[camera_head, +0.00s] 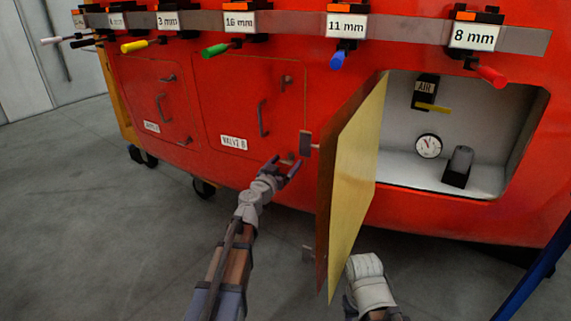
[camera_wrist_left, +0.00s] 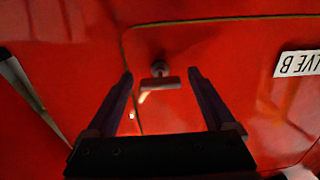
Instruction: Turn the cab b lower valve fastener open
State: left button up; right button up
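The closed red panel labelled VALVE B (camera_head: 243,115) has a grey handle on it. Its lower fastener (camera_head: 288,159) is a small knob near the panel's lower right corner, partly hidden by my left gripper. In the left wrist view the fastener (camera_wrist_left: 162,80) is a T-shaped piece with its bar roughly level, close to the panel edge. My left gripper (camera_head: 284,166) is open, with its fingers (camera_wrist_left: 160,74) to either side of the fastener in that view. I see no clear contact. My right arm shows at the bottom, but its gripper is not visible.
An open yellow door (camera_head: 353,185) stands out just right of my left gripper. Behind it is a compartment (camera_head: 400,165) with a gauge (camera_head: 428,146) and an AIR valve (camera_head: 425,93). A grey rail (camera_head: 290,25) with labelled coloured-handle tools runs above. Floor at left is clear.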

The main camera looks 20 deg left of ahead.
pick_arm(q)
jog(key=c, duration=1.3)
jog(key=n, duration=1.3)
jog(key=shift+n, duration=2.6)
